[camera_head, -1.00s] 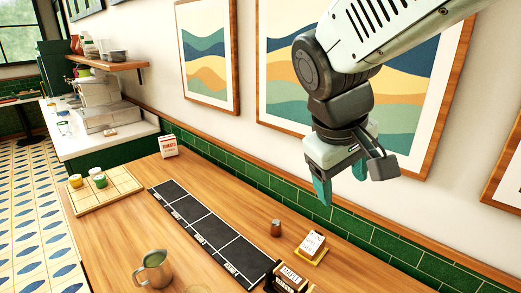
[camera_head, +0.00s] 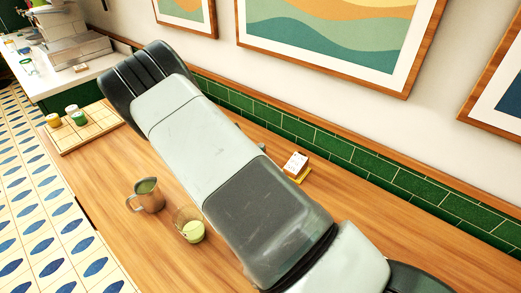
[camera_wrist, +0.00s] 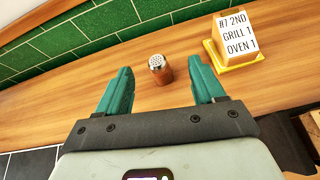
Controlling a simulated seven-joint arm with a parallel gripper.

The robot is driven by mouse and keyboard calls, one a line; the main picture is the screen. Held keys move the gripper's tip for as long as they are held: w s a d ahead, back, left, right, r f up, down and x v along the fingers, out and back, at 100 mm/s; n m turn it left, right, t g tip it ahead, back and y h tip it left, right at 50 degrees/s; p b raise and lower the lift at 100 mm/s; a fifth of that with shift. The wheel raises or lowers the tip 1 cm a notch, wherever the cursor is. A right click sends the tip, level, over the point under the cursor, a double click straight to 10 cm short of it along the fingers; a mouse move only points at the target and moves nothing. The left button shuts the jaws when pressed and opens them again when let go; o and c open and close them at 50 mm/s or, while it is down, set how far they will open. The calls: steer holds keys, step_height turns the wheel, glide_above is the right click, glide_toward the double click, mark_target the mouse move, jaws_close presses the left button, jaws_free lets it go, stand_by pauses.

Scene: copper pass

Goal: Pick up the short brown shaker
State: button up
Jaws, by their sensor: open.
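The short brown shaker (camera_wrist: 164,75) with a silver perforated top stands upright on the wooden table in the wrist view. My gripper (camera_wrist: 160,65) is open, with one teal finger on each side of the shaker in that picture. The shaker shows between and slightly beyond the fingers, with gaps on both sides. I cannot tell how far above the table the fingers are. In the head view my arm hides the shaker and my gripper.
A white order card on a yellow base (camera_wrist: 235,42) stands to the right of the shaker; it also shows in the head view (camera_head: 296,166). The green tiled wall (camera_wrist: 75,35) is behind. A metal pitcher (camera_head: 147,196) and a glass (camera_head: 190,226) stand left of my arm.

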mark_target(264, 146)
steer(key=f+n, duration=0.1)
steer(key=a+f+n, duration=0.1)
steer(key=f, duration=0.1)
steer(key=shift+w+a+f+t, duration=0.1)
steer(key=shift+a+t, duration=0.05)
steer(key=shift+t, duration=0.25)
steer(key=x, duration=0.4)
steer(key=shift+w+f, duration=0.25)
steer(key=shift+d+r+x, duration=0.1)
steer(key=shift+d+x, duration=0.05)
steer(key=shift+x, duration=1.4)
steer(key=shift+d+r+x, duration=0.1)
steer(key=shift+x, duration=1.5)
steer(key=shift+s, duration=0.15)
steer(key=shift+c, duration=0.3)
steer(key=shift+r, duration=0.1)
steer(key=c, duration=1)
